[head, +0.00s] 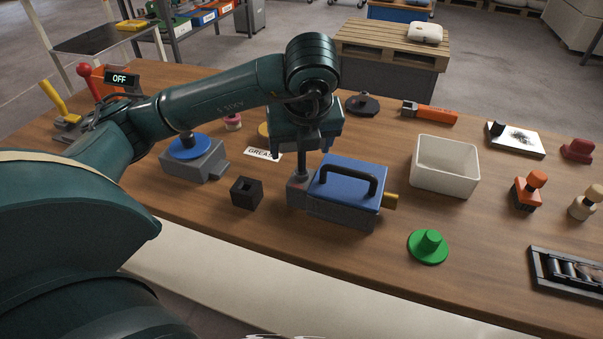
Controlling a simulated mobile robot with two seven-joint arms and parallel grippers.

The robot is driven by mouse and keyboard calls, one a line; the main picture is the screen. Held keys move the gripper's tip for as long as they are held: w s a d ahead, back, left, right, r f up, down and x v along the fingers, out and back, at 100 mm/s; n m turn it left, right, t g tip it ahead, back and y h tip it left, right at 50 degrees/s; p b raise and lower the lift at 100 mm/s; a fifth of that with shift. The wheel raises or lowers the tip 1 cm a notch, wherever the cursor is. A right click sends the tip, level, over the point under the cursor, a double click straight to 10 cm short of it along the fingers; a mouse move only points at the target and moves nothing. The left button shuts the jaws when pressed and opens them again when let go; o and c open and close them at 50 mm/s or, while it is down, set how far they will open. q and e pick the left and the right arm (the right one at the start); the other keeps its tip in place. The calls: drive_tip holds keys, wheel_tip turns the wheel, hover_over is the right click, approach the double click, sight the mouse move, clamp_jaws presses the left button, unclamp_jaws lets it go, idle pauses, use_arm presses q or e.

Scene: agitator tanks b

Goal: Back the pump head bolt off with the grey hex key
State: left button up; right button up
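A grey box with a blue lid and a black arched handle (350,185), which looks like the pump, stands at the front middle of the table. A brass stub (391,201) sticks out on its right. My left arm comes in from the left, and its gripper (305,140) is above the box's left end. A thin dark grey upright shaft (302,163) runs from under the gripper to that end; it may be the hex key. The fingertips and the bolt are hidden or too small to make out. My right gripper is not in view.
A black block with a square hole (247,192) and a grey block with a blue disc (190,148) stand left of the box. A white bin (445,168) and a green knob (428,247) are to its right. An OFF display (119,78) is at the back left.

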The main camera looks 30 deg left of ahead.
use_arm(q)
drive_tip(key=shift+s+f+n+g+y+p, duration=0.15)
drive_tip(key=shift+n+g+p, duration=0.15)
drive_tip(key=shift+n+p, duration=0.45)
drive_tip(key=shift+r+n+g+y+p, duration=0.15)
drive_tip(key=shift+n+g+p, duration=0.15)
drive_tip(key=shift+n+p, duration=0.45)
drive_tip(key=shift+f+p, duration=0.15)
drive_tip(key=shift+p, duration=0.15)
drive_tip(key=shift+n+p, duration=0.4)
drive_tip(key=shift+p, duration=0.25)
drive_tip(key=shift+n, duration=0.3)
drive_tip(key=shift+s+n+g+y+p, duration=0.15)
drive_tip(key=shift+n+g+p, duration=0.25)
drive_tip(key=shift+n+p, duration=0.45)
drive_tip(key=shift+n+g+y+p, duration=0.15)
drive_tip(key=shift+n+g+p, duration=0.35)
drive_tip(key=shift+p, duration=0.55)
idle(0.4)
drive_tip(key=shift+b, duration=0.35)
drive_tip(key=shift+r+m, duration=0.2)
drive_tip(key=shift+m, duration=0.05)
idle(0.5)
drive_tip(key=shift+a+r+t+p, duration=0.1)
drive_tip(key=shift+r+t+p, duration=0.2)
drive_tip(key=shift+r+p, duration=1.15)
